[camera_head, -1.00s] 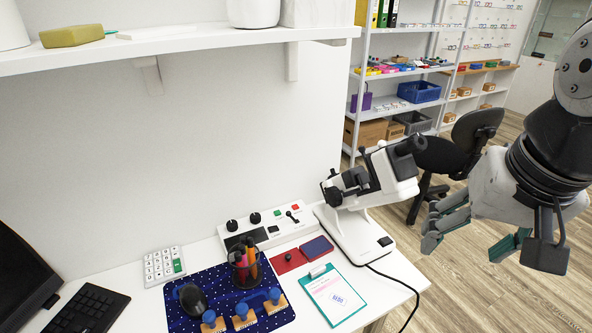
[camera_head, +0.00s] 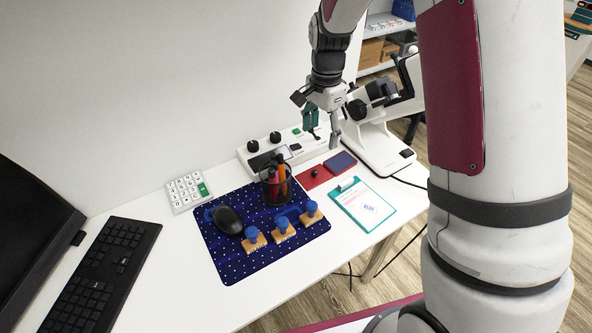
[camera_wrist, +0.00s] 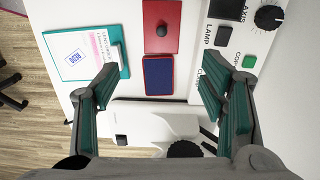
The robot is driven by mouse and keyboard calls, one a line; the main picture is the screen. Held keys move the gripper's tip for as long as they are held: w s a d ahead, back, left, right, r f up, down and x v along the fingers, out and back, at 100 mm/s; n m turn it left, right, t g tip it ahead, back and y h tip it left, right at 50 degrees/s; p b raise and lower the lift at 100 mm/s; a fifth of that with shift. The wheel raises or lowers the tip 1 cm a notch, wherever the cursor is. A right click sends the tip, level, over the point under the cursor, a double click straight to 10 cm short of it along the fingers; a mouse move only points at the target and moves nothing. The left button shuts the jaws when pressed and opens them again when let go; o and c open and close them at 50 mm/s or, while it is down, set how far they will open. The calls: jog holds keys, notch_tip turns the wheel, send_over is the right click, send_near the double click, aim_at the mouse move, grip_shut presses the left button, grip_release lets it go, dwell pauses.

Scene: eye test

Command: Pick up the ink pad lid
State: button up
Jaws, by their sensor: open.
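The ink pad lid, a flat red plate (camera_head: 311,182) with a small dark knob, lies on the white table. It also shows at the top of the wrist view (camera_wrist: 152,42). The ink pad (camera_head: 341,162), blue in a red frame, lies right beside it; in the wrist view the pad (camera_wrist: 158,76) is just below the lid, between the fingers. My gripper (camera_head: 324,127) is open and empty above the table near the pad and lid; its two fingers spread wide in the wrist view (camera_wrist: 155,88).
A clipboard (camera_head: 378,215) lies in front of the pad. A white microscope (camera_head: 382,150) stands close on the right, and a control panel (camera_head: 250,153) behind. A pen cup (camera_head: 287,193) and several stamps (camera_head: 283,232) stand on the blue mat (camera_head: 235,266).

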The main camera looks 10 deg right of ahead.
send_over(318, 175)
jog(key=f, duration=0.8)
jog(key=shift+w+a, duration=0.1)
jog(key=shift+a, duration=0.2)
jog(key=shift+d+f, duration=0.15)
jog(key=shift+f, duration=1.4)
jog(key=shift+d+f, duration=0.1)
jog(key=shift+f, duration=1.45)
jog(key=shift+c, duration=0.6)
grip_shut()
